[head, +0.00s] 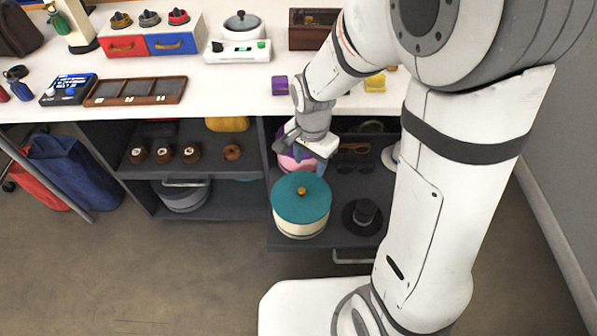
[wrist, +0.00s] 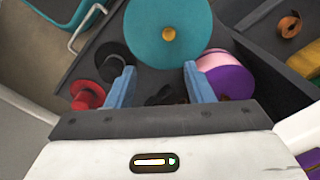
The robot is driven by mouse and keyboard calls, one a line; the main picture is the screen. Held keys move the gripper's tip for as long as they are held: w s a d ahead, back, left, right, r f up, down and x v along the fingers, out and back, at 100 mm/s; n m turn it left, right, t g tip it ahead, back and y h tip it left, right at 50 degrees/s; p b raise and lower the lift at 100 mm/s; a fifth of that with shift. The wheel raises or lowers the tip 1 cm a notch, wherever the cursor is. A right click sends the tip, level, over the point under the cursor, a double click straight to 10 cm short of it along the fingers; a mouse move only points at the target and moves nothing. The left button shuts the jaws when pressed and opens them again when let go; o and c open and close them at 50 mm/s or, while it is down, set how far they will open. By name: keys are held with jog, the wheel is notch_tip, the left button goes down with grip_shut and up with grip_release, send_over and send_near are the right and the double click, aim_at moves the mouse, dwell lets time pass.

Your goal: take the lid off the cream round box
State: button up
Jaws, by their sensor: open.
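The cream round box (head: 300,229) stands on a dark pulled-out shelf below the white counter. Its teal lid (head: 315,205) is on top, with a small gold knob (head: 301,190) at the middle. In the wrist view the teal lid (wrist: 150,30) and its knob (wrist: 168,34) show at the top, beyond the fingertips. My gripper (head: 309,160) is open and empty, above and behind the box in the head view. Its two blue fingers (wrist: 157,80) stand apart and do not touch the lid. The cream side is hidden in the wrist view.
A black top hat (head: 363,215) stands right of the box. A pink and purple round box (wrist: 228,75) is close to one finger. A red hat (wrist: 88,95) lies at the left in the wrist view. The counter (head: 225,80) overhangs behind the shelf; the floor in front is clear.

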jog(key=m+b, duration=0.1)
jog(key=b, duration=0.1)
send_over(301, 190)
jog(key=f, duration=0.7)
jog(key=shift+s+f, duration=0.2)
jog(key=shift+f, duration=0.1)
jog(key=f+b, duration=0.2)
jog(key=f, duration=0.3)
jog(key=shift+w+f, duration=0.2)
jog(key=shift+c, duration=0.6)
grip_shut()
